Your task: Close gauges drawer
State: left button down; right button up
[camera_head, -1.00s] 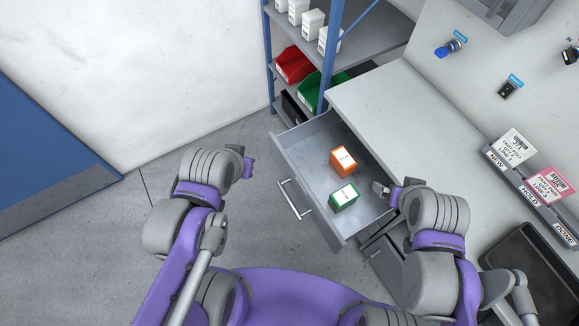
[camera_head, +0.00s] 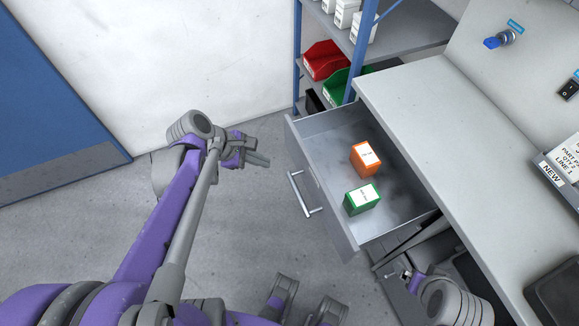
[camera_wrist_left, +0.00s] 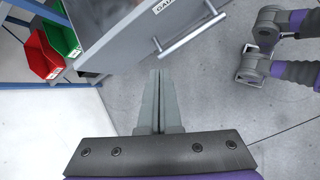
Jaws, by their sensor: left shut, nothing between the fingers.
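The gauges drawer (camera_head: 318,178) is pulled out from under the worktop in the head view. An orange box (camera_head: 365,158) and a green box (camera_head: 362,199) sit inside it. Its bar handle (camera_head: 304,194) is on the front; the handle also shows in the left wrist view (camera_wrist_left: 190,36), beside a partly cut-off label. My left gripper (camera_head: 266,160) is shut and empty, to the left of the drawer front and apart from the handle. My right gripper (camera_head: 408,278) is low at the bench's front, below the drawer; its finger state is unclear.
The grey worktop (camera_head: 430,110) is right of the drawer. A blue-framed shelf with a red bin (camera_head: 326,60) and a green bin (camera_head: 338,86) stands behind it. Floor (camera_head: 260,230) left of the drawer is clear. A blue panel (camera_head: 50,100) is at far left.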

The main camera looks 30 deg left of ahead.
pick_arm(q)
jog(key=w+a+f+n+t+h+b, duration=0.1)
jog(key=w+a+f+n+t+b, duration=0.15)
jog(key=a+n, duration=0.3)
jog(key=b, duration=0.2)
send_near(297, 157)
jog(key=shift+g, duration=0.45)
jog(key=x, duration=0.5)
jog(key=shift+w+a+f, duration=0.15)
jog(key=shift+w+a, duration=0.05)
jog(key=shift+w+d+n, duration=0.25)
jog(key=shift+w, duration=0.1)
pick_arm(e)
notch_tip(297, 157, down, 7)
jog(key=shift+s, duration=0.2)
pick_arm(q)
jog(key=w+d, duration=0.5)
jog(key=w, duration=0.1)
jog(key=w+d+b, duration=0.1)
jog(key=w+d, duration=0.5)
jog(key=w, duration=0.1)
jog(key=w+d+b, duration=0.1)
jog(key=w+d, duration=0.5)
jog(key=shift+w, duration=0.35)
jog(key=shift+w+d, duration=0.15)
jog(key=shift+w, duration=0.1)
pick_arm(e)
jog(key=shift+a+f, duration=0.15)
jog(key=shift+f, duration=0.8)
